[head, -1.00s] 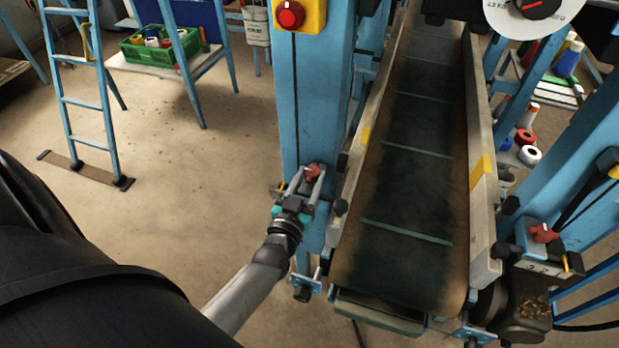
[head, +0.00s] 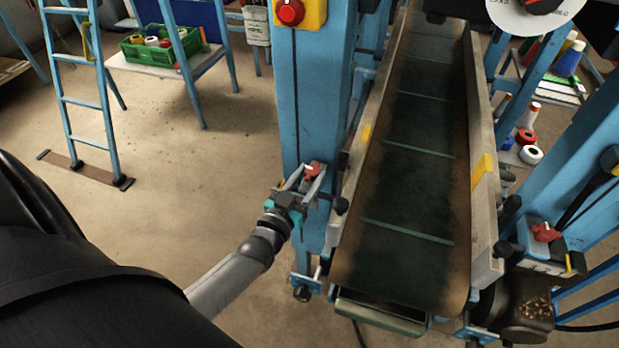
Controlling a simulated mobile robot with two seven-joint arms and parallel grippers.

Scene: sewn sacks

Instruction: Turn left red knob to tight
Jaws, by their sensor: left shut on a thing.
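The left red knob (head: 312,168) sits on the blue post (head: 314,120) left of the conveyor. My left gripper (head: 305,179) reaches it from the lower left, with its fingers on either side of the knob, shut on it. The fingers hide part of the knob and its mount, and I cannot read any marking there. A second red knob (head: 546,232) sits on a bracket right of the conveyor, with no gripper near it. My right gripper is not in view.
The dark conveyor belt (head: 405,170) runs away between pale side rails. A red button on a yellow box (head: 299,13) is higher on the post. A blue ladder (head: 85,100) and a green crate (head: 160,49) stand at the back left. Open floor lies left of the post.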

